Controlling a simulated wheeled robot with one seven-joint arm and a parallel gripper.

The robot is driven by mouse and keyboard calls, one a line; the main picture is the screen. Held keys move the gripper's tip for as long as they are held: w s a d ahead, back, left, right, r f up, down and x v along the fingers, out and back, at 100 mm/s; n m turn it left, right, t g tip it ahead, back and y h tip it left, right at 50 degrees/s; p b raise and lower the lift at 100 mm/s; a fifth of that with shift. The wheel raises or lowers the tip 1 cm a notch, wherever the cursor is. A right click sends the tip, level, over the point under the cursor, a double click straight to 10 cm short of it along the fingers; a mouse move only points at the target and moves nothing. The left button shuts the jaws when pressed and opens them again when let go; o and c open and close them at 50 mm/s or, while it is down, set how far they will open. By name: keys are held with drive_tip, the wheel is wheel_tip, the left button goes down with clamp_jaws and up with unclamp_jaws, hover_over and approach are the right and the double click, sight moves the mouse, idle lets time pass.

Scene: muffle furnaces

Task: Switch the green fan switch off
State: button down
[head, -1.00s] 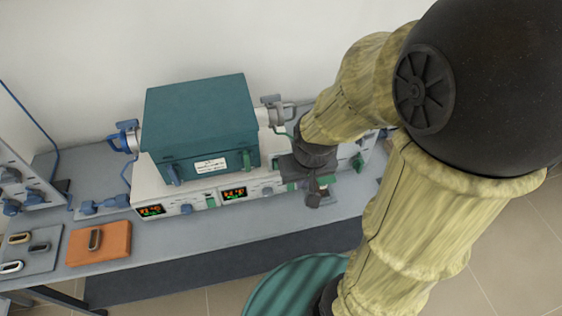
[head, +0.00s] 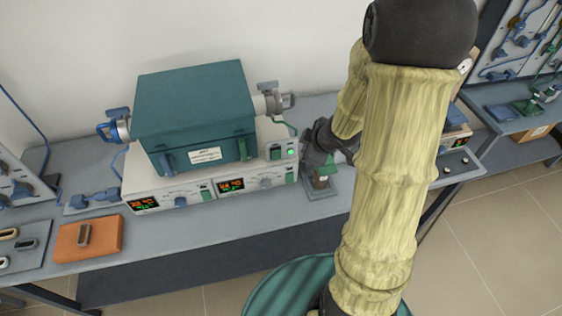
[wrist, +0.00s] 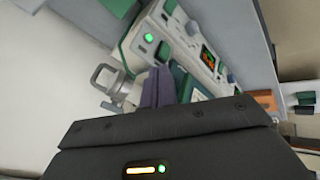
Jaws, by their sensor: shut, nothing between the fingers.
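I cannot read a fan label or tell the switch's position. My gripper (wrist: 157,87) is shut and empty in the wrist view, apart from the switch in the picture. In the head view it is partly hidden behind my arm, just right of the base.
The teal furnace box (head: 195,105) stands on the base, with a metal fitting (head: 270,100) on its right side. A grey plate (head: 322,192) with a green-topped fixture stands right of the base. An orange block (head: 88,240) lies at left.

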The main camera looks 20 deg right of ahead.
sight(276, 155)
drive_tip(key=f+n+y, duration=0.1)
drive_tip(key=f+n, duration=0.1)
drive_tip(key=a+f+n+y+b, duration=0.1)
drive_tip(key=f+n+y, duration=0.1)
drive_tip(key=shift+s+a+f+n+g, duration=0.1)
drive_tip(key=shift+a+f+n+g, duration=0.05)
drive_tip(key=shift+f+n+g, duration=0.2)
drive_tip(key=shift+f, duration=0.1)
drive_tip(key=w+a+f, duration=0.4)
drive_tip(key=w+f, duration=0.3)
drive_tip(key=w, duration=0.2)
drive_tip(key=shift+p, duration=0.4)
